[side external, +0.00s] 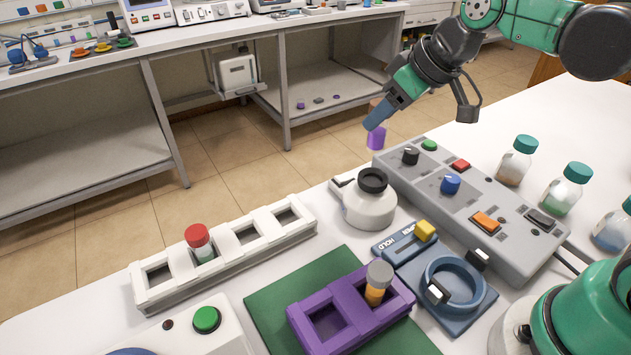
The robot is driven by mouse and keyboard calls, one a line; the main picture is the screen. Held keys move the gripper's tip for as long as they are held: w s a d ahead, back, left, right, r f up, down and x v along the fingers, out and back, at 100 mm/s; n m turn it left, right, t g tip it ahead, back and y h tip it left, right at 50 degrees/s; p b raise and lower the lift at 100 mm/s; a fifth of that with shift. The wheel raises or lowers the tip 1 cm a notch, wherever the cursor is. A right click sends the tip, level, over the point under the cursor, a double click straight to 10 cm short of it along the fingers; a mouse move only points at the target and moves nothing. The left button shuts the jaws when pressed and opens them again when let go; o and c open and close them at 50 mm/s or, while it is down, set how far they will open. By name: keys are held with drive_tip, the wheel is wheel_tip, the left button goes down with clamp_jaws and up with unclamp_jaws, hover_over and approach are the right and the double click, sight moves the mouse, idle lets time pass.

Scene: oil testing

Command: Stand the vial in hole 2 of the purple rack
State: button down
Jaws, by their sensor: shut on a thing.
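My gripper (375,122) is at the upper middle, above the far side of the grey control box. It is shut on a vial (376,138), whose purple lower end shows below the fingers; the rest is mostly hidden behind them. The purple rack (352,333) lies on a green mat at the bottom middle, well below and in front of my gripper. Its left opening looks empty. Its right opening holds another vial (379,274) with a grey cap and orange contents, standing upright. I see no hole numbers.
A white rack (160,296) on the left holds a red-capped vial (198,240). A white round device (370,208), a grey control box (455,205) and a blue ring fixture (455,310) stand near the purple rack. Green-capped bottles (516,160) stand at the right.

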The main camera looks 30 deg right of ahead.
drive_tip(key=s+a+r+n+g+y, duration=0.2)
drive_tip(key=s+a+r+n, duration=0.3)
drive_tip(key=a, duration=0.3)
drive_tip(key=s+a+r+n+g+y, duration=0.2)
drive_tip(key=s+a+n, duration=0.3)
drive_tip(key=s+a, duration=0.35)
hover_over(311, 322)
drive_tip(key=s+d, duration=0.1)
drive_tip(key=d, duration=0.1)
wheel_tip(311, 322, down, 15)
drive_tip(key=shift+d+f, duration=0.15)
drive_tip(key=shift+f, duration=1)
drive_tip(key=shift+d+f, duration=0.1)
drive_tip(key=shift+f, duration=1.05)
drive_tip(key=shift+c, duration=2.2)
unclamp_jaws()
drive_tip(key=shift+f, duration=0.15)
drive_tip(key=shift+s, duration=0.1)
